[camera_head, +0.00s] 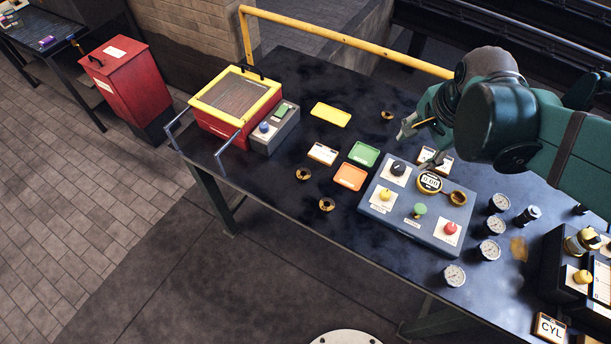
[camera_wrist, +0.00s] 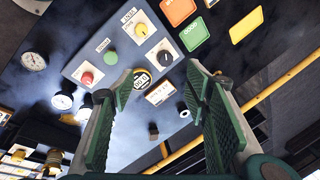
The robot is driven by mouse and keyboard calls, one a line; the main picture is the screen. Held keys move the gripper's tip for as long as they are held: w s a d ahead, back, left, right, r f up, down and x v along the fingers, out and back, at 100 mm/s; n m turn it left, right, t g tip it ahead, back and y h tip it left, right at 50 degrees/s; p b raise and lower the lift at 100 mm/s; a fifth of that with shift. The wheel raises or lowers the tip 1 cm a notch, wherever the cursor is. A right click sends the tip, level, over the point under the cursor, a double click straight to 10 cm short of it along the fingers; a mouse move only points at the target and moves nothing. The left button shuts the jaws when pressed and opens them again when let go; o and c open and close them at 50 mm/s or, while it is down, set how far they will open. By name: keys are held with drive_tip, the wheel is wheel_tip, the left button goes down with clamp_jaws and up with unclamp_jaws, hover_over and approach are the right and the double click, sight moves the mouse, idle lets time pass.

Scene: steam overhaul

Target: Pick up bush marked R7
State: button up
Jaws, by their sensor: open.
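Several small brass bushes lie on the dark table in the head view. One bush (camera_head: 387,115) is at the back, left of my gripper. Another bush (camera_head: 303,174) and a third bush (camera_head: 326,204) lie left of the orange tray. I cannot read R7 or any other mark on them. My gripper (camera_head: 415,146) is open and empty above the table, behind the control panel and right of the back bush. In the wrist view its fingers (camera_wrist: 163,72) are spread apart. A small round thing (camera_wrist: 184,113) beside the right finger may be a bush.
The control panel (camera_head: 380,211) with knobs stands in front of my gripper. Green (camera_head: 363,154), orange (camera_head: 350,176) and yellow (camera_head: 331,114) trays lie left. Gauges (camera_head: 490,249) stand right of the panel. A yellow-framed red box (camera_head: 223,132) is far left. A yellow rail (camera_head: 345,38) runs behind the table.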

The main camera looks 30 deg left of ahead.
drive_tip(key=a+f+m+g, duration=0.15)
drive_tip(key=a+f, duration=0.25)
drive_tip(key=a, duration=0.4)
drive_tip(key=a+f+m+g, duration=0.1)
drive_tip(key=a+f+m, duration=0.3)
drive_tip(key=a, duration=0.5)
drive_tip(key=m+h+b, duration=0.1)
drive_tip(key=m+h, duration=0.1)
hover_over(303, 173)
drive_tip(key=shift+g, duration=0.35)
wheel_tip(303, 173, down, 10)
drive_tip(key=shift+f, duration=0.2)
drive_tip(key=shift+f, duration=0.15)
drive_tip(key=shift+f, duration=1.2)
drive_tip(key=shift+f, duration=0.1)
drive_tip(key=shift+f+b, duration=0.3)
drive_tip(key=shift+f, duration=2.2)
drive_tip(key=shift+c, duration=0.6)
drive_tip(key=c, duration=1)
